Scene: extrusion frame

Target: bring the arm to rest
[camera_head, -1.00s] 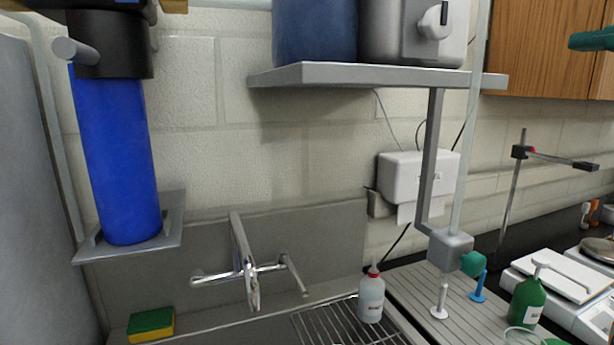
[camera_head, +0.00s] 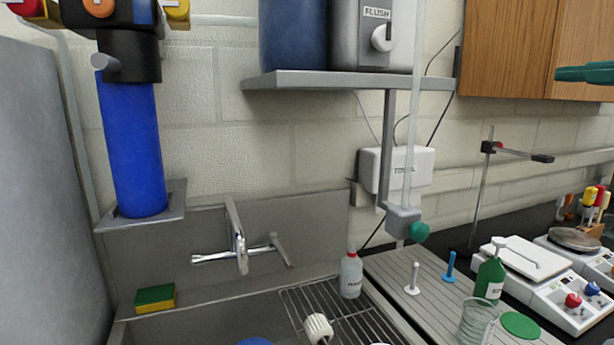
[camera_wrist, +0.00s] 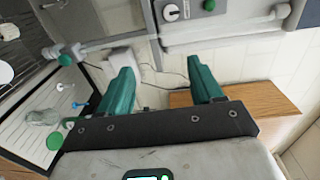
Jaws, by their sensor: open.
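My gripper (camera_wrist: 160,88) shows in the wrist view with two green fingers spread apart and nothing between them. Beyond the fingers are the wall and the wooden cabinet (camera_wrist: 235,101). In the head view, only a green finger of my gripper (camera_head: 585,73) shows at the right edge, in front of the wooden cabinet (camera_head: 530,50). The rest of my arm is out of the head view.
A grey shelf (camera_head: 350,81) with tanks hangs above the sink. A slatted board (camera_head: 425,295) holds a green bottle (camera_head: 490,275) and a glass beaker (camera_head: 474,322). Balances (camera_head: 545,275) and a clamp stand (camera_head: 483,190) stand at right.

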